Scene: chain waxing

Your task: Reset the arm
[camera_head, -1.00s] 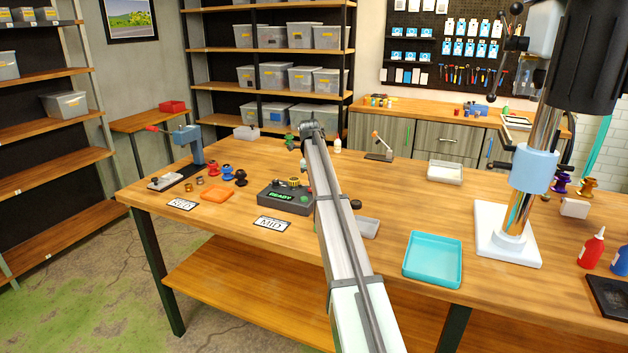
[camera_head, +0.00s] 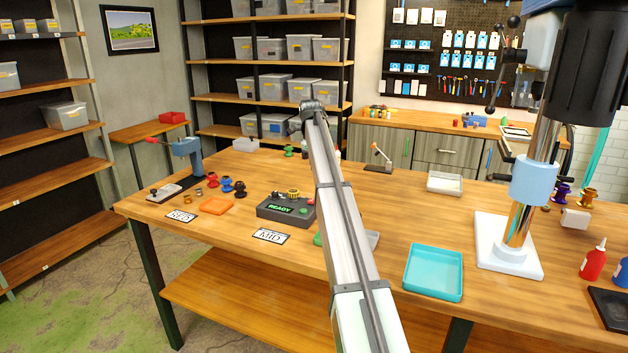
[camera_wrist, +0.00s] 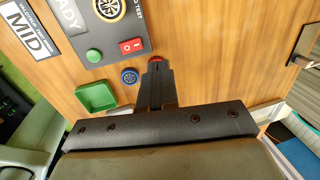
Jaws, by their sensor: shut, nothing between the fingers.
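My arm rises through the middle of the head view, its top joint above the back of the workbench (camera_head: 400,208). My gripper is hidden behind it there. In the wrist view my gripper (camera_wrist: 156,64) is shut and empty, its dark fingers together over the bench. A small red thing shows at the fingertips; I cannot tell if they touch. Beside the fingers are a grey tester box (camera_wrist: 122,50) with a red switch and a green button, a blue round part (camera_wrist: 129,76) and a small green tray (camera_wrist: 96,97). In the head view the tester box (camera_head: 270,212) reads READY.
A MID sign (camera_head: 270,236) lies in front of the tester box. An orange tray (camera_head: 215,205) and several coloured spools (camera_head: 226,184) are at left. A teal tray (camera_head: 433,272) and a tall press (camera_head: 508,258) stand at right.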

